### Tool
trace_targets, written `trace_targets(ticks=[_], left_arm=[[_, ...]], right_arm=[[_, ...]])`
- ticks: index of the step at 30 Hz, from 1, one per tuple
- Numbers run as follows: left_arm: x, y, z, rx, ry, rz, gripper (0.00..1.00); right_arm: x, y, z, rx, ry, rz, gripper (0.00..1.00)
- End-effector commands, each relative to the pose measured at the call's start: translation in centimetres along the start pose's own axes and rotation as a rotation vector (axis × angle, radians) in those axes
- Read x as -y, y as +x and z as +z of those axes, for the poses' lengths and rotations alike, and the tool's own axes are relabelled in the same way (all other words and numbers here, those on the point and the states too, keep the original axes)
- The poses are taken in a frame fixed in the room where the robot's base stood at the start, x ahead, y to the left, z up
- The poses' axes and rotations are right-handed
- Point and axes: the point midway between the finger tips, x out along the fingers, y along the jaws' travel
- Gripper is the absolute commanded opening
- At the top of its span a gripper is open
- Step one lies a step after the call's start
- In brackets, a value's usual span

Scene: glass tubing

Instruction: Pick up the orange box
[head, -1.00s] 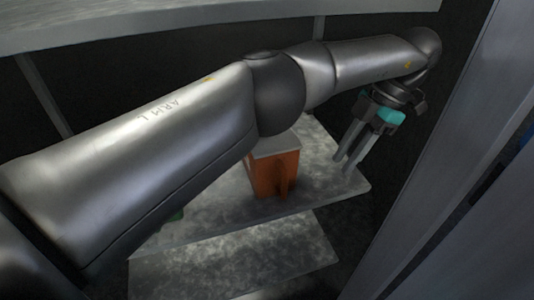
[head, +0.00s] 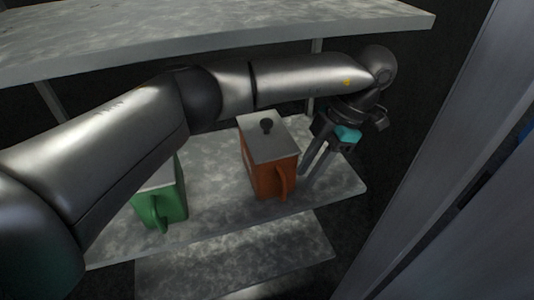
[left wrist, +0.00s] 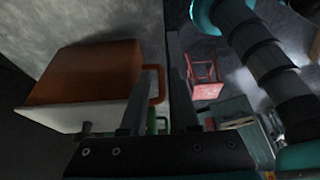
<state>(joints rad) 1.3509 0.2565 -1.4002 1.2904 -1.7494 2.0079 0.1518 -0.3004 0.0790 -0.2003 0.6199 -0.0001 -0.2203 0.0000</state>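The orange box (head: 268,172) stands upright on a grey shelf (head: 215,215), with a grey lid, a black knob and a loop handle on its right side. My left gripper (head: 310,170) is just right of the box, fingers pointing down beside the handle. In the left wrist view the orange box (left wrist: 92,72) fills the left. There the left gripper's fingers (left wrist: 158,55) are apart, with the handle showing in the gap between them. I cannot tell whether a finger touches it. My right gripper is not in view.
A green box (head: 172,197) with a handle stands left of the orange box, partly behind my left arm. A higher shelf (head: 200,30) spans above. A lower ledge (head: 240,255) lies below. A red open frame (left wrist: 204,76) shows in the left wrist view.

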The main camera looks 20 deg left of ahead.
Motion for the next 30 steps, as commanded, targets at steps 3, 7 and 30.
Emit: trace_targets(ticks=[3,7,30], left_arm=[[-0.1,0.4,-1.4,-0.001,0.000,-0.001,0.29],[0.0,0.8,-2.3,0.000,0.001,-0.001,0.29],[0.0,6.1,-2.7,0.001,0.000,-0.001,0.29]], right_arm=[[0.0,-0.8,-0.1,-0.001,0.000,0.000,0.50],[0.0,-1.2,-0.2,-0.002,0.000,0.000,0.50],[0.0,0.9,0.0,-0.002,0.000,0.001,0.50]])
